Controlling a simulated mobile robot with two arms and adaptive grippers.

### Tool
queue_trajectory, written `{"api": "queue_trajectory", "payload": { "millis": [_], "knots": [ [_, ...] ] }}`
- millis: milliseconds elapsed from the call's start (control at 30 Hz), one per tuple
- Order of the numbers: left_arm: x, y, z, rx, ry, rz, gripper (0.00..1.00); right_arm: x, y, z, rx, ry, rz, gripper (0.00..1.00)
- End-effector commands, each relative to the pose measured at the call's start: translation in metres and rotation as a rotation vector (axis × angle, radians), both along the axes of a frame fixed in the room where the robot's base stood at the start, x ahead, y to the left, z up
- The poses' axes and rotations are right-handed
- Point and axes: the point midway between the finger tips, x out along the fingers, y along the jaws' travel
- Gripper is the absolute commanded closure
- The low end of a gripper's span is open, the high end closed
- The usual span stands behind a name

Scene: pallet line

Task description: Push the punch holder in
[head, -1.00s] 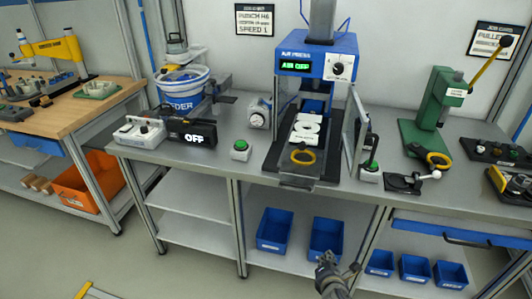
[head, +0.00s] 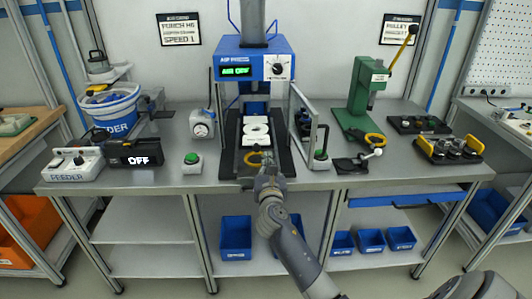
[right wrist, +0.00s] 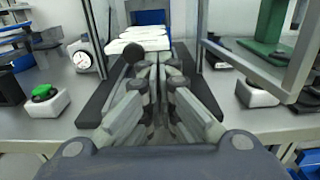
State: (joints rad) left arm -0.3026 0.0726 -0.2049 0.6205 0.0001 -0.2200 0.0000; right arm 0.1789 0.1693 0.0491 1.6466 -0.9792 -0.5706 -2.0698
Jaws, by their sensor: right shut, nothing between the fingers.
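The punch holder (head: 256,128) is a white block with a round raised shape, lying on the dark slide bed of the blue air press (head: 253,62). My right gripper (head: 265,163) is at the front of the bed, shut and empty. In the right wrist view its closed fingertips (right wrist: 158,64) point at the front of the white holder (right wrist: 146,36). I cannot tell whether they touch it. My left gripper is not in view.
A clear guard panel (head: 301,121) stands open at the press's right. Green buttons sit on both sides of the bed, the left one (head: 192,158) on bare bench. A green hand press (head: 367,100) stands further right. The press display reads AIR OFF.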

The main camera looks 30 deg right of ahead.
Motion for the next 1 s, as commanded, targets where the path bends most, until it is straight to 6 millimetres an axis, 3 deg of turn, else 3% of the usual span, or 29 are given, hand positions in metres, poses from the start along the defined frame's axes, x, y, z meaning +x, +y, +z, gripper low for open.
{"api": "queue_trajectory", "payload": {
  "millis": [100,300,867,1000],
  "knots": [
    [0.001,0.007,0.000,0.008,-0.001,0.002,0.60,0.019,-0.012,0.000,0.002,0.000,-0.002,1.00],
    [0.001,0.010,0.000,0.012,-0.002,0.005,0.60,0.038,-0.023,0.000,0.002,0.000,0.000,1.00],
    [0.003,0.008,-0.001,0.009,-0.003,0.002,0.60,0.045,-0.028,-0.001,0.001,0.000,0.000,1.00],
    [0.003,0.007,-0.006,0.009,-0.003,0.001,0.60,0.054,-0.034,-0.001,-0.001,0.000,-0.001,1.00]
  ]
}}
